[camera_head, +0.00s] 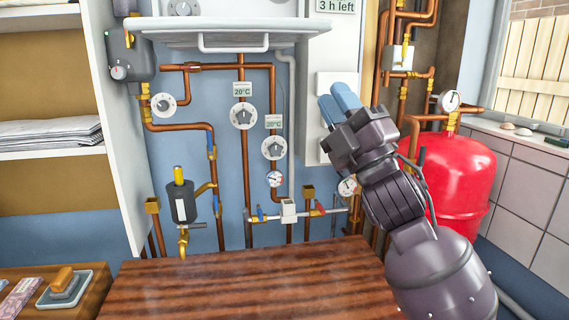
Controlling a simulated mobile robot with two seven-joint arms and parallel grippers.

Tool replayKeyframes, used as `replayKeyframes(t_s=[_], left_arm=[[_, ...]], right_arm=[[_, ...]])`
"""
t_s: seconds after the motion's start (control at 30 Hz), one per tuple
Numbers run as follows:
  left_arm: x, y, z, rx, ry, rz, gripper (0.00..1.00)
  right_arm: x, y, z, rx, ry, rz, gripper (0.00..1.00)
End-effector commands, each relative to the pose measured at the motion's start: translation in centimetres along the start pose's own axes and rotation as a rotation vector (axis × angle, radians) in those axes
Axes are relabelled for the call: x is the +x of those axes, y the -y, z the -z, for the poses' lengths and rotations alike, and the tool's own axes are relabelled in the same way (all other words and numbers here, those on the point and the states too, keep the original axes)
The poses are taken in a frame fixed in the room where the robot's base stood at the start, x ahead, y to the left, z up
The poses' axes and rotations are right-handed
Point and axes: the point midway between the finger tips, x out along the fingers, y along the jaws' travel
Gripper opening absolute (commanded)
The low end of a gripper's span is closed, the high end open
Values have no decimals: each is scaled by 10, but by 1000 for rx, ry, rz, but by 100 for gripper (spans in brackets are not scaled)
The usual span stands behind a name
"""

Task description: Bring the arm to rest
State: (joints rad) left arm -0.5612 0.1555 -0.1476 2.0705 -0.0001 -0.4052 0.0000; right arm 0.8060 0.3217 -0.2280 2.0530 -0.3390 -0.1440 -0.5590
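My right arm comes in from the lower right and reaches up in front of the pipework. Its gripper (338,100) points up and to the left, with two blue fingers lying side by side. No gap shows between the fingers, and nothing is seen held in them. The fingertips are in front of a white wall panel (335,82); I cannot tell whether they touch it. My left gripper is not in view.
Copper pipes with dials (243,115) cover the blue wall. A wooden tabletop (250,285) is clear in front. A red tank (458,180) stands right of my arm. A shelf unit (122,140) is at left; a small tray (64,290) sits lower left.

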Motion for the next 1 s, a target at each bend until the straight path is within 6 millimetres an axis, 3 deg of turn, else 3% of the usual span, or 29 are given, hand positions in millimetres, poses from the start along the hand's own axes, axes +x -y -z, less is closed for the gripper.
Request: replayKeyframes(t_s=[0.17, 0.37, 0.47, 0.7, 1.0], left_arm=[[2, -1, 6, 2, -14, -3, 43], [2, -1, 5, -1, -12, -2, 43], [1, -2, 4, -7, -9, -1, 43], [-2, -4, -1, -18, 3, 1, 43], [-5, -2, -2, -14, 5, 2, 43]], right_arm=[[-30, 30, -24, 250, 118, 79, 19], [-83, 71, -50, 473, 276, 162, 19], [-121, 95, -63, 587, 379, 204, 19], [-233, 146, -82, 819, 654, 289, 19], [-371, 180, -77, 979, 964, 357, 19]])
